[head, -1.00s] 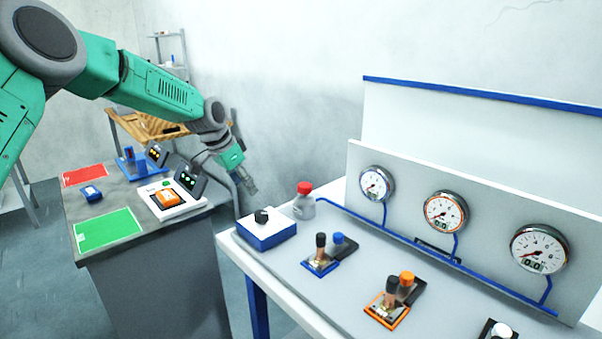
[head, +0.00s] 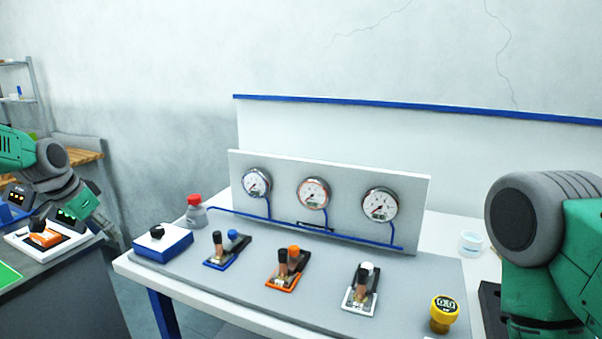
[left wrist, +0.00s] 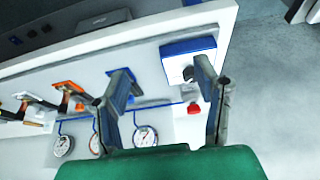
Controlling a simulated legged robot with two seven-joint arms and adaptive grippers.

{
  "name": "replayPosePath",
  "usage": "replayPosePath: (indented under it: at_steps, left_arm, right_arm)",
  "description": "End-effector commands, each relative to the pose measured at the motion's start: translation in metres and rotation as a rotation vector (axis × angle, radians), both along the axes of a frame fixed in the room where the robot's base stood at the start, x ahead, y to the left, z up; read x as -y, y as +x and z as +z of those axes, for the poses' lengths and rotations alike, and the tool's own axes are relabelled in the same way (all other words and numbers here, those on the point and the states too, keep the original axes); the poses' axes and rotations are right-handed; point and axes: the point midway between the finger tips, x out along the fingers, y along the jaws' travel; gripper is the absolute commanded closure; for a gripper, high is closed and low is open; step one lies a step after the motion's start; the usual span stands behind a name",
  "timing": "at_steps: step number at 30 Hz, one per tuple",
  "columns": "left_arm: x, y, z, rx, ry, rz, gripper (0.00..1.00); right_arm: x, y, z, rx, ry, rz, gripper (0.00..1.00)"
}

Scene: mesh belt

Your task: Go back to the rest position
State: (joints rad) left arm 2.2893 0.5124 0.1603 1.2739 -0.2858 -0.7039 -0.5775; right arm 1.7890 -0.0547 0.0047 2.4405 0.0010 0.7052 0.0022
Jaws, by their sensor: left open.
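My left gripper (head: 107,226) hangs at the left of the head view, beside the bench and left of the gauge table. In the left wrist view its two fingers (left wrist: 162,72) are spread apart with nothing between them. That view looks upside down onto the gauge table (left wrist: 190,18), with the blue-and-white box (left wrist: 186,47) beyond the fingers. My right arm shows at the right edge of the head view, but its gripper is out of the picture.
The gauge table (head: 150,279) carries a blue-and-white box (head: 163,246), a red-capped bottle (head: 196,212), three lever valves and a gauge panel (head: 345,190). A yellow gauge (head: 443,312) and a white cup (head: 470,243) stand near my right arm. The left bench holds an orange device (head: 45,238).

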Motion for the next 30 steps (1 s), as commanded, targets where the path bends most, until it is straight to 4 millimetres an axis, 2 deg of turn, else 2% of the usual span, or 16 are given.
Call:
replayPosePath:
  at_steps: [1, 11, 17, 20, 23, 26, 27, 29, 30]
  left_arm:
    - [0.0, -0.001, 0.001, 0.001, 0.0, 0.0, 0.44]
    - [0.037, -0.013, -0.061, -0.033, -0.008, 0.011, 0.44]
    - [0.068, -0.037, -0.114, -0.061, -0.016, 0.026, 0.44]
    - [0.087, -0.054, -0.149, -0.082, -0.021, 0.039, 0.44]
    - [0.11, -0.082, -0.196, -0.114, -0.026, 0.06, 0.44]
    - [0.136, -0.127, -0.251, -0.158, -0.029, 0.093, 0.44]
    - [0.145, -0.148, -0.272, -0.174, -0.029, 0.11, 0.44]
    - [0.157, -0.182, -0.302, -0.2, -0.025, 0.136, 0.44]
    - [0.163, -0.207, -0.319, -0.217, -0.022, 0.156, 0.44]
  right_arm:
    - [0.0, 0.0, 0.0, 0.0, 0.0, 0.0, 0.29]
    - [0.0, 0.0, -0.01, 0.001, 0.0, 0.0, 0.29]
    - [0.0, 0.0, -0.019, 0.0, 0.0, 0.0, 0.29]
    - [0.0, 0.0, -0.025, 0.0, 0.0, 0.0, 0.29]
    - [0.0, 0.0, -0.033, 0.0, 0.0, 0.0, 0.29]
    - [0.0, 0.0, -0.044, 0.0, 0.0, 0.0, 0.29]
    - [0.0, 0.0, -0.048, 0.0, 0.0, 0.0, 0.29]
    - [0.0, 0.0, -0.055, 0.0, 0.0, 0.0, 0.29]
    - [0.0, -0.001, -0.06, 0.0, 0.0, 0.0, 0.29]
